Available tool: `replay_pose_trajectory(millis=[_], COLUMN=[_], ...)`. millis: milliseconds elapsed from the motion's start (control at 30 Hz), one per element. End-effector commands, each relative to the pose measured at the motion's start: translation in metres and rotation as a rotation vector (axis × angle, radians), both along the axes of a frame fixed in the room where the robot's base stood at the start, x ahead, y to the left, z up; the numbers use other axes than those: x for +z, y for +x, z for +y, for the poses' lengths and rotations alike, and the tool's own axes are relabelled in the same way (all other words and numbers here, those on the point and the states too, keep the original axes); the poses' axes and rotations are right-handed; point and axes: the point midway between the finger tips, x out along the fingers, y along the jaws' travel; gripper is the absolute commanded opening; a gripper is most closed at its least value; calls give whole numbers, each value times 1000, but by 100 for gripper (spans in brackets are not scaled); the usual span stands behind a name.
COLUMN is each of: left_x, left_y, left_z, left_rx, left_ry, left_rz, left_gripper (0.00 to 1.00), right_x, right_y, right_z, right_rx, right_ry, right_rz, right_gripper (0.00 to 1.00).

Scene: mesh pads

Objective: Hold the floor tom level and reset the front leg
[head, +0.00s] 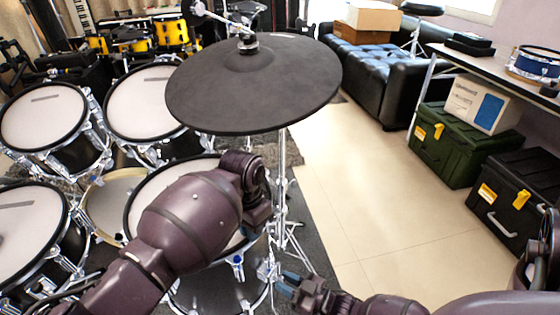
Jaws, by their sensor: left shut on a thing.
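The floor tom (222,291), a black drum with a white head and chrome hardware, stands at the lower middle of the head view. My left arm crosses over it and hides much of its head. My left gripper (257,222) is shut on the tom's rim at its right side; the fingertips are mostly hidden. The head looks roughly level. A chrome leg bracket (266,271) shows on the shell's right side. My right gripper (283,283) is low, just right of this bracket. Whether it touches the leg, and its jaw opening, cannot be made out.
A large dark cymbal (254,84) on a chrome stand (282,180) overhangs the tom, close to my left gripper. Other drums (150,98) crowd the left. Cases (452,145) sit under a table at the right. The pale floor (385,210) between is clear.

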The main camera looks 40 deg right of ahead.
Motion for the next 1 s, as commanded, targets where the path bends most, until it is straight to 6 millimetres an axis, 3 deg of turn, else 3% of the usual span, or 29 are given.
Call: replay_pose_trajectory(millis=[100, 467, 1000], left_x=[3, 3, 3], left_y=[1, 1, 1], left_z=[-1, -1, -1], left_rx=[-2, -2, -2], left_ry=[-4, -4, -4], left_rz=[-5, -5, -5], left_gripper=[0, 0, 0], right_x=[1, 1, 1], right_y=[1, -5, -93], right_z=[0, -2, -27], right_rx=[0, -1, -1], right_ry=[-2, -5, -5], right_rz=[-2, -2, 0], right_gripper=[38, 38, 38])
